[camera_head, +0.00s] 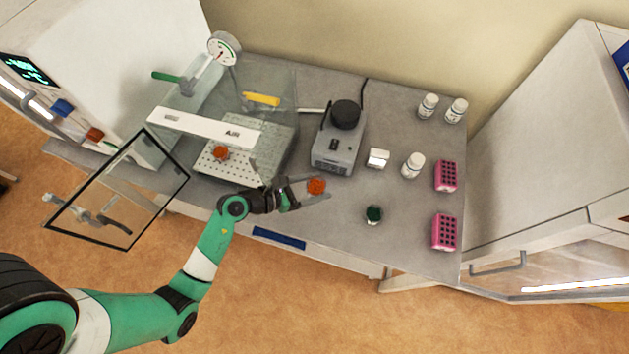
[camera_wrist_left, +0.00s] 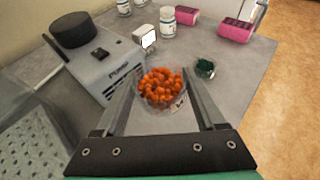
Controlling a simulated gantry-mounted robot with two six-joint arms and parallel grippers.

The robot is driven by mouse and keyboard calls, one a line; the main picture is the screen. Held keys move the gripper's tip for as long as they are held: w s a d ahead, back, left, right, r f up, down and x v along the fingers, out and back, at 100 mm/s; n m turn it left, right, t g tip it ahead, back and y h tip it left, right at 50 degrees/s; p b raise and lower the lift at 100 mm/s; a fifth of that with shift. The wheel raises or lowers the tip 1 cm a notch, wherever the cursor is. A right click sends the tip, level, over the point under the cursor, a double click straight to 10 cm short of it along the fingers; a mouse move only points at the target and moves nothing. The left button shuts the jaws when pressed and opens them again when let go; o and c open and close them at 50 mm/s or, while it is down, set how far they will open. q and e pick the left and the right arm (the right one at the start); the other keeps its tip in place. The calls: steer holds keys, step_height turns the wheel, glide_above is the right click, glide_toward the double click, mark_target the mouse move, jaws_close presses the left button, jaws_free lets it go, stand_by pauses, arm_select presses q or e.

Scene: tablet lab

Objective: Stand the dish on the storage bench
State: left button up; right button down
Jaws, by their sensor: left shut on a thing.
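The dish (camera_head: 316,186) is a small clear round dish full of orange tablets. It also shows in the left wrist view (camera_wrist_left: 160,97), upright between the two fingers. My left gripper (camera_head: 304,194) is shut on it near the front edge of the grey bench (camera_head: 340,226). I cannot tell whether the dish touches the bench top or hangs just above it. My right gripper is in neither view.
A glass-walled chamber (camera_head: 262,82) stands left on the bench, its glass door (camera_head: 120,190) open; an orange pile lies inside. A grey pump (camera_head: 337,148), white bottles (camera_head: 412,165), a dark green dish (camera_head: 374,214) and pink racks (camera_head: 445,232) stand to the right. Bare bench lies between.

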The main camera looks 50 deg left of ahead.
mark_target(322, 187)
arm_select(q)
steer(key=w+f+b, duration=0.1)
steer(key=f+b, duration=0.2)
steer(key=f, duration=0.1)
steer(key=f+b, duration=0.3)
steer(key=w+f+b, duration=0.1)
steer(key=f+b, duration=0.2)
steer(key=f, duration=0.1)
steer(key=shift+w+a+f, duration=0.25)
steer(key=shift+w+f, duration=0.05)
steer(key=shift+w, duration=0.05)
steer(key=shift+f+b, duration=0.35)
steer(key=shift+f, duration=0.15)
steer(key=o, duration=1.5)
